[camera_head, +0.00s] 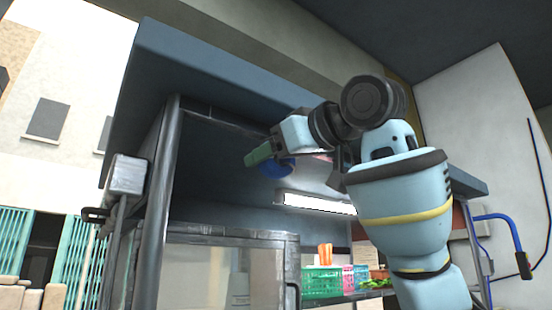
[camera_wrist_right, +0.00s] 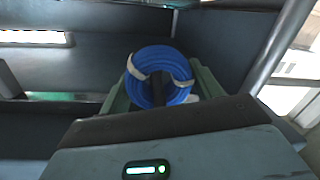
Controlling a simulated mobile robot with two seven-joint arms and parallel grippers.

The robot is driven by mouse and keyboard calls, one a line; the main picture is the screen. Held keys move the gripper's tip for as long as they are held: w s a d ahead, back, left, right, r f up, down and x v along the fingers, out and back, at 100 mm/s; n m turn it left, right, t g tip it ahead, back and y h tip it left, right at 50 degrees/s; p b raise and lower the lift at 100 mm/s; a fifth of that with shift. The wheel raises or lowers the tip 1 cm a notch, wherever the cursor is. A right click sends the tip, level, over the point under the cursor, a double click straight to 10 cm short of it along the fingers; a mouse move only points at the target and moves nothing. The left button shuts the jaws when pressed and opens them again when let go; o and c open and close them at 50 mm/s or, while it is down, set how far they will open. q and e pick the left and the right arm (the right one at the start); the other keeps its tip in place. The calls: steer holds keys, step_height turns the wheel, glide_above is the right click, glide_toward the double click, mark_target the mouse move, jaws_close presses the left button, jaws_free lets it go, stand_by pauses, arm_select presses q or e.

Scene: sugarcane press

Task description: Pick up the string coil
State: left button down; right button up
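The string coil (camera_wrist_right: 158,62) is a round blue loop with white ties. In the right wrist view it sits between the two green fingers of my right gripper (camera_wrist_right: 163,88), one finger on each side. In the head view my right gripper (camera_head: 268,158) reaches left under the blue-grey canopy, and part of the coil (camera_head: 279,169) shows beside a green finger. The gripper looks shut on the coil, with no support seen beneath it. The exact contact is partly hidden. My left gripper is not in view.
A glass-sided cabinet (camera_head: 220,236) with a grey frame stands below. A bright lamp (camera_head: 318,203) is under the canopy (camera_head: 215,75). Green (camera_head: 322,281) and pink baskets stand at the lower middle. A metal post (camera_head: 158,205) rises at the left.

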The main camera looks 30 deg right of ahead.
steer(key=c, duration=0.5)
steer(key=shift+r, duration=0.1)
steer(key=shift+r, duration=0.65)
steer(key=s+d, duration=0.3)
steer(key=s, duration=1.4)
steer(key=shift+s, duration=0.35)
